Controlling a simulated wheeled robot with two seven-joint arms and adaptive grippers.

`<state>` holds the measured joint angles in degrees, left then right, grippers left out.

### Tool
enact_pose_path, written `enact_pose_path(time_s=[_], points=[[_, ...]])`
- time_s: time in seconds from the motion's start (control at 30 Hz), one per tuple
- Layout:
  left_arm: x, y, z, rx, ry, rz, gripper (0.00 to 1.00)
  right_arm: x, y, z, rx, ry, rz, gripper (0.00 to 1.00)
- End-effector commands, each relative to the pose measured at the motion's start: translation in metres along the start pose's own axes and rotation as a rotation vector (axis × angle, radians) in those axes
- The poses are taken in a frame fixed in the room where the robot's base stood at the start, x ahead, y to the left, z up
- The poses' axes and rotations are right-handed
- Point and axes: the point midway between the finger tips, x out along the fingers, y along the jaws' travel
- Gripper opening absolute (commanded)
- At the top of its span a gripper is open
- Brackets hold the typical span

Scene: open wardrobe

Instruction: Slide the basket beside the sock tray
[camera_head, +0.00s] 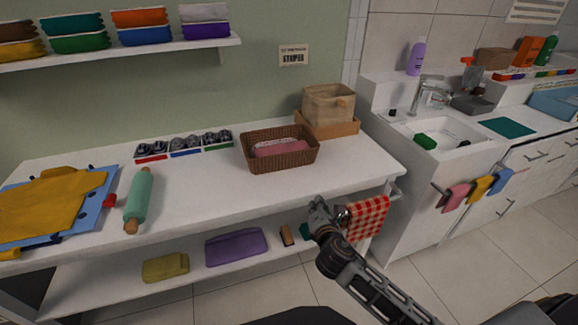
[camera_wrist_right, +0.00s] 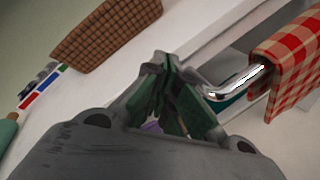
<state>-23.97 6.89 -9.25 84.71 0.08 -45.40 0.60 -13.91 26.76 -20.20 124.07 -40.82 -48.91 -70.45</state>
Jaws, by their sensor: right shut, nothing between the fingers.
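The brown woven basket (camera_head: 278,160) stands on the white table with pink folded cloth (camera_head: 280,148) inside. It also shows in the right wrist view (camera_wrist_right: 108,32). The sock tray (camera_head: 184,146), with several compartments of dark rolled socks, lies to the left of the basket, close to its left end. My right gripper (camera_head: 317,207) is shut and empty at the table's front edge, in front of and to the right of the basket, apart from it. Its fingers (camera_wrist_right: 163,85) show together in the right wrist view. My left gripper is not in view.
A red checked towel (camera_head: 367,218) hangs on a metal rail beside my right gripper. A beige bin (camera_head: 328,104) in a wooden tray (camera_head: 343,129) stands behind the basket. A green rolling pin (camera_head: 139,196) and yellow cloth (camera_head: 55,205) lie left. The table front is clear.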

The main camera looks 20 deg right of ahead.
Motion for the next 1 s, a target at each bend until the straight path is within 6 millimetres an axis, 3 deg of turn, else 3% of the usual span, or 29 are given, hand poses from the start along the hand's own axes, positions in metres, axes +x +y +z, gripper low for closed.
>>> enact_pose_path(time_s=[0.3, 0.5, 0.7, 1.0], points=[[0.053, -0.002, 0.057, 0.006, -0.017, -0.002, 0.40, 0.018, 0.038, 0.003, -0.506, -0.076, 0.207, 0.00], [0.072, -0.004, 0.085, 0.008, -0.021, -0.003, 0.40, 0.024, 0.054, -0.001, -0.756, -0.124, 0.299, 0.00], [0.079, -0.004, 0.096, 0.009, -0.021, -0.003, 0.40, 0.026, 0.059, -0.002, -0.851, -0.143, 0.331, 0.00], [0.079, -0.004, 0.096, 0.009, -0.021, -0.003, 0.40, 0.026, 0.059, -0.002, -0.852, -0.144, 0.331, 0.00]])
